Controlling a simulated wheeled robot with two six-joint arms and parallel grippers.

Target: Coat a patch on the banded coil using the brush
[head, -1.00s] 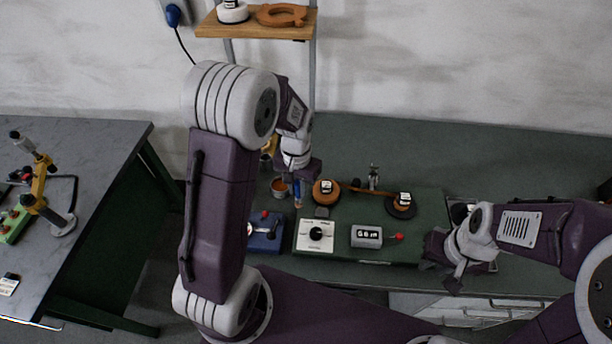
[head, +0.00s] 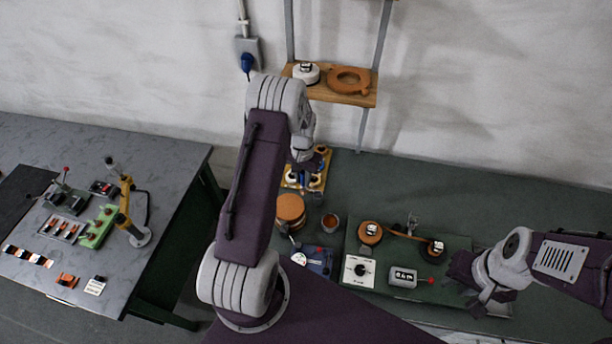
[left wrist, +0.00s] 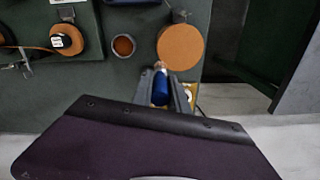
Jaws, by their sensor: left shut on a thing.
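My left gripper (left wrist: 163,92) is shut on the brush (left wrist: 160,92). The blue handle shows between the fingers in the left wrist view, with its tip close to the edge of a wide copper-coloured round block (left wrist: 180,47). In the head view the left wrist hides most of this gripper. Copper-coloured coils with white tags sit on the green board, one at its left (head: 370,233) and one at its right (head: 431,249), with a strip between them. I cannot tell which coil is the banded one. A small cup (head: 330,222) holds something brown. My right gripper (head: 482,292) hangs at the board's right end, its jaws unclear.
A yellow rack (head: 318,172) stands behind the round block. A blue device (head: 315,259), a white dial box (head: 358,271) and a counter (head: 404,277) stand at the front. A wooden shelf (head: 362,98) is above. The bench is clear at the back right.

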